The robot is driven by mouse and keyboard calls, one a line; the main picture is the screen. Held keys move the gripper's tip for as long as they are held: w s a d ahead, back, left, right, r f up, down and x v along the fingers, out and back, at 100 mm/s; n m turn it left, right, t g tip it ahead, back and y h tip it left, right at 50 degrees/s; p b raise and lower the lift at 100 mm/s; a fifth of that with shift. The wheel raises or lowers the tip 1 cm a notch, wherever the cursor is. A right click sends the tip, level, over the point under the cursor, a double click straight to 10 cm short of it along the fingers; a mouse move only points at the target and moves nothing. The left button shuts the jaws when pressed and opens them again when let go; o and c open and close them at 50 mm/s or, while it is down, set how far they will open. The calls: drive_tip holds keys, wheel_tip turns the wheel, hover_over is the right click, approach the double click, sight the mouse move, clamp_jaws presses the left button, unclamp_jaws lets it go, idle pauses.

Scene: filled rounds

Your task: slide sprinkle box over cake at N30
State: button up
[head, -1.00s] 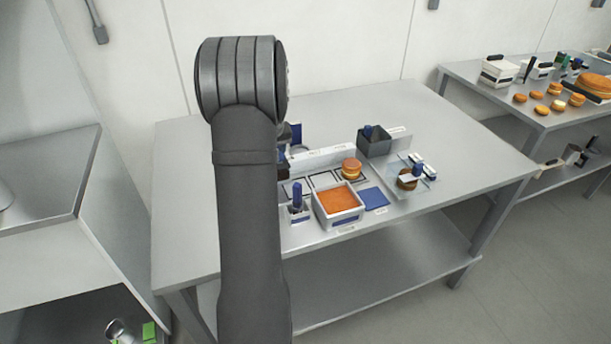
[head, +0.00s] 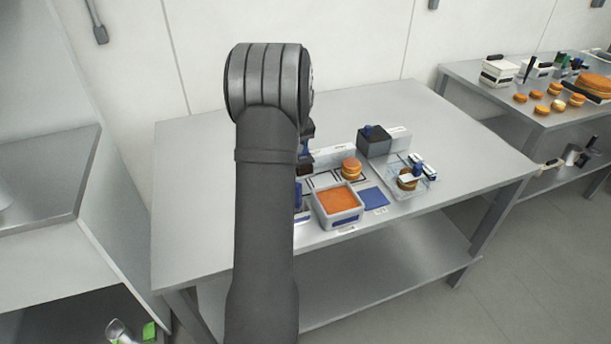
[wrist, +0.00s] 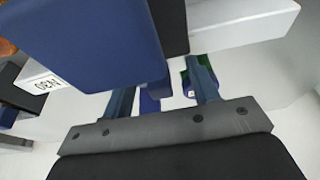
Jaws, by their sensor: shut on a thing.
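My gripper (wrist: 162,95) shows at the bottom of the wrist view, its two fingers closed on a blue part. A large blue block (wrist: 90,38) fills the upper left there and reaches down to the fingers; I take it as the sprinkle box, though its far side is hidden. A white label reading N30 (wrist: 45,83), upside down, shows just beyond the block's lower left edge. In the head view my arm hides the gripper and most of what it holds. A layered orange cake (head: 351,168) stands on the table; I cannot tell its label.
A white tray with orange filling (head: 338,203) stands at the front beside a blue mat (head: 374,198). Behind are a dark box (head: 374,141) and, at right, a clear tray (head: 402,189) with a small round. The table (head: 440,150) is free at the right.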

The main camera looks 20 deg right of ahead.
sight(340, 147)
drive_tip(key=shift+d, duration=8.1)
drive_tip(key=o, duration=0.9)
drive_tip(key=shift+r, duration=3.5)
drive_tip(key=shift+f, duration=0.1)
